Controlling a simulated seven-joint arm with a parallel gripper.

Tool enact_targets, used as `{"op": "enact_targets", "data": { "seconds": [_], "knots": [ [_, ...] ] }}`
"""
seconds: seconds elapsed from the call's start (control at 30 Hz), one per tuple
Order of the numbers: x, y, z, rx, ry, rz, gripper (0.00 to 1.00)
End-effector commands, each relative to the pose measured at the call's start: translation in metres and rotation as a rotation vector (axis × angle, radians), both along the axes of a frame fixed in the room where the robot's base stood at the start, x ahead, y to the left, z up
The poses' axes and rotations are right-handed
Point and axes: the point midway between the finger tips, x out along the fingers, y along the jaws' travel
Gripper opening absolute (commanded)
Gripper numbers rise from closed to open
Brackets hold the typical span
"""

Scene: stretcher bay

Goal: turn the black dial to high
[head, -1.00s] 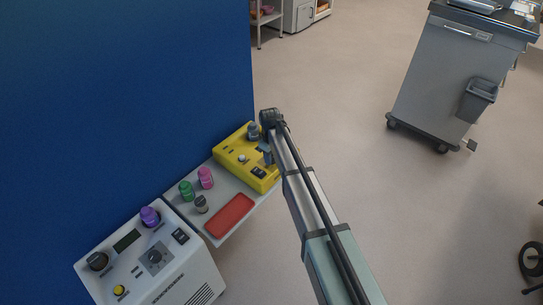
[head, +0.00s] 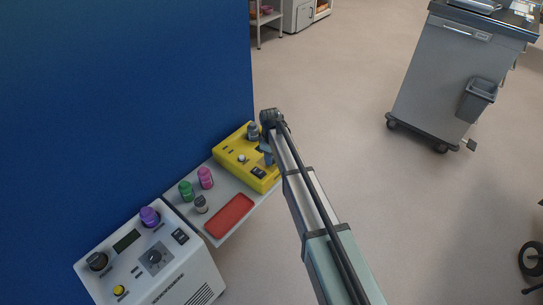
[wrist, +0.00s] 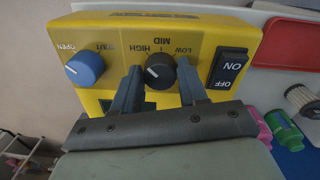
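The yellow control box (head: 240,150) sits at the far end of the grey shelf in the head view and fills the upper part of the wrist view (wrist: 110,45). Its black dial (wrist: 161,71) is under upside-down LOW, MID and HIGH labels. My gripper (wrist: 159,66) is open, with one blue-grey finger on each side of the dial. I see small gaps beside the dial; contact lower down cannot be told. In the head view my arm partly covers the box.
On the box, a blue knob (wrist: 85,68) is left of the dial and a black ON/OFF switch (wrist: 229,68) is right. A red tray (head: 230,215), green bottle (head: 186,190) and pink bottle (head: 205,177) stand nearby. A white device (head: 155,265) is nearer; a blue wall (head: 120,90) stands behind.

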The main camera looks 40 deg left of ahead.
Motion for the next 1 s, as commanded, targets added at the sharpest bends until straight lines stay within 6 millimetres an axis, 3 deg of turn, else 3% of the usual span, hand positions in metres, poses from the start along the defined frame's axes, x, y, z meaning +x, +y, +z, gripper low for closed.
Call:
{"op": "enact_targets", "data": {
  "seconds": [0.2, 0.57, 0.77, 1.0],
  "knots": [
    [0.000, 0.000, 0.000, 0.000, 0.000, -0.002, 0.64],
    [0.000, 0.000, 0.005, 0.001, 0.000, -0.002, 0.65],
    [-0.002, 0.000, 0.032, 0.002, -0.001, -0.002, 0.65],
    [-0.003, 0.000, 0.079, 0.002, -0.001, -0.002, 0.65]
  ]
}}
